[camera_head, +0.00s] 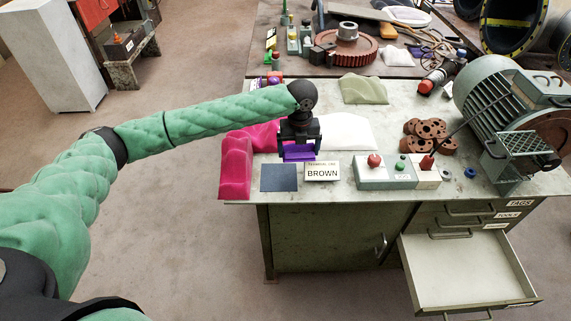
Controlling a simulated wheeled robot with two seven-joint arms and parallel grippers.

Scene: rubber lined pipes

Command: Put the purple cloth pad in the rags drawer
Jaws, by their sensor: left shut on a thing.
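The purple cloth pad (299,152) is between the fingers of my left gripper (299,146), over the front left part of the metal desk (400,100). The gripper is shut on the pad and points down; I cannot tell whether the pad touches the desk top. A drawer (470,269) at the desk's lower right is pulled open and its visible inside is empty. Its front label is too small to read. Shut drawers above it carry labels, one reading TAGS and one reading TOOLS. My right gripper is not in view.
Beside the pad are a pink cloth (236,165), a white cloth (346,132), a dark blue square (279,178) and a BROWN sign (322,172). A button box (397,172), brown flanges (430,136) and a large motor (505,100) stand to the right.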

